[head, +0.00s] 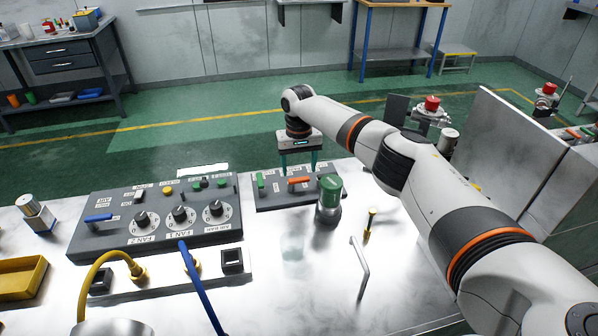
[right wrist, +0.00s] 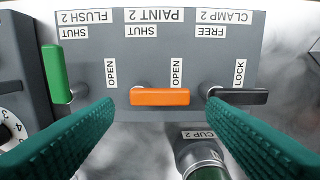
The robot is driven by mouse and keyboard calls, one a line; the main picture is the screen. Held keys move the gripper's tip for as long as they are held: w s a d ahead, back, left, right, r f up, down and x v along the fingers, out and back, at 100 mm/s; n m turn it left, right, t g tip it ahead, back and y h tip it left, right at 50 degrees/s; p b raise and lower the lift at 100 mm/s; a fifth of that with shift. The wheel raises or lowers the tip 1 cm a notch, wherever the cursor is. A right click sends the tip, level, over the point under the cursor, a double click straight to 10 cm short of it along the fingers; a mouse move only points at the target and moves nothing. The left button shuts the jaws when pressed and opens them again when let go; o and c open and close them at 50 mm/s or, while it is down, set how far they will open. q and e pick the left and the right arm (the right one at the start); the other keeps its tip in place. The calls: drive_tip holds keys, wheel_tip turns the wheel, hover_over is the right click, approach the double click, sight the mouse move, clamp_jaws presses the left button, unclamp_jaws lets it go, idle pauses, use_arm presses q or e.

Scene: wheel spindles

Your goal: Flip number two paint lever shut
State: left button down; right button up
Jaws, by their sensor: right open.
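The paint 2 lever, an orange bar (right wrist: 160,97), lies level on the dark panel (right wrist: 225,55), pointing to the OPEN label. The SHUT label (right wrist: 142,32) is on the panel above its left end. The lever also shows in the head view (head: 298,180). My left gripper is not in view.
The green flush 2 lever (right wrist: 54,74) points to SHUT, left of the orange one. The black clamp 2 lever (right wrist: 240,97) points to LOCK. A green-topped cup (head: 330,189) stands close to the panel. A fan panel (head: 155,238) is to the left.

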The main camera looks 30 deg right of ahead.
sight(299, 179)
drive_tip(key=shift+f, duration=1.65)
drive_tip(key=c, duration=0.7)
